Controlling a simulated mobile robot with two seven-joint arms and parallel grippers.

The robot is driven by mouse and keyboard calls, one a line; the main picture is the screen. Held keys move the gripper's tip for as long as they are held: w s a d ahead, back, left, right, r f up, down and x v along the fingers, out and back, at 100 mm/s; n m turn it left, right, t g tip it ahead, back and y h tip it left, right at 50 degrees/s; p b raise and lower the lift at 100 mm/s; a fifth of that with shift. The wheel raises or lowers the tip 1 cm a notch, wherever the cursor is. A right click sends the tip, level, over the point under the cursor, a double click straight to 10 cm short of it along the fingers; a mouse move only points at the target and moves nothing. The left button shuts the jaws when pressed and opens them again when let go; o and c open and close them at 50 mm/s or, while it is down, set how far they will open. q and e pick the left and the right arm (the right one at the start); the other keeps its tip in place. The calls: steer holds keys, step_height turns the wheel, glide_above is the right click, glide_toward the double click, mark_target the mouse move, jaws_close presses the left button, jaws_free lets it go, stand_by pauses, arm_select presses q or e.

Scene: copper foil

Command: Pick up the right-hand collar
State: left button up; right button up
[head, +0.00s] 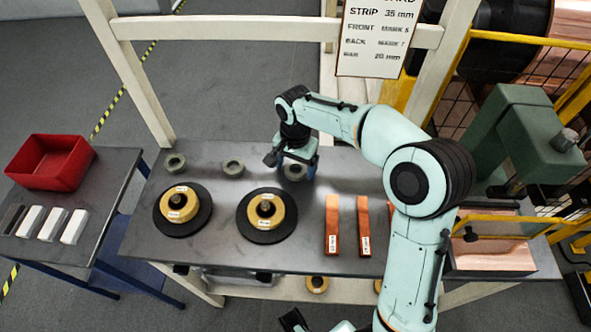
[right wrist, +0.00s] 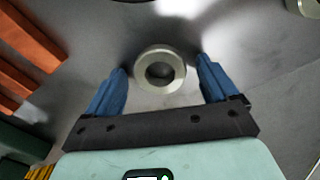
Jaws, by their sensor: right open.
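The right-hand collar is a thick grey metal ring lying flat on the dark bench. In the right wrist view the collar (right wrist: 179,72) lies between the two blue fingertips, with a gap on each side. In the head view the collar (head: 296,174) shows partly under my right gripper (head: 294,166). My right gripper (right wrist: 163,72) is open, with its fingers on either side of the collar and nothing held. Two more grey collars stand to the left, a middle one (head: 233,172) and a far left one (head: 175,167).
Two black discs with yellow reels, a left one (head: 178,220) and a right one (head: 266,232), lie in front of the collars. Copper strips (head: 332,225) lie to the right. A green press (head: 525,140) stands at the bench's right end. A red bin (head: 50,165) is on the side table.

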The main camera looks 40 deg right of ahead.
steer(key=c, duration=1.3)
steer(key=shift+r, duration=0.2)
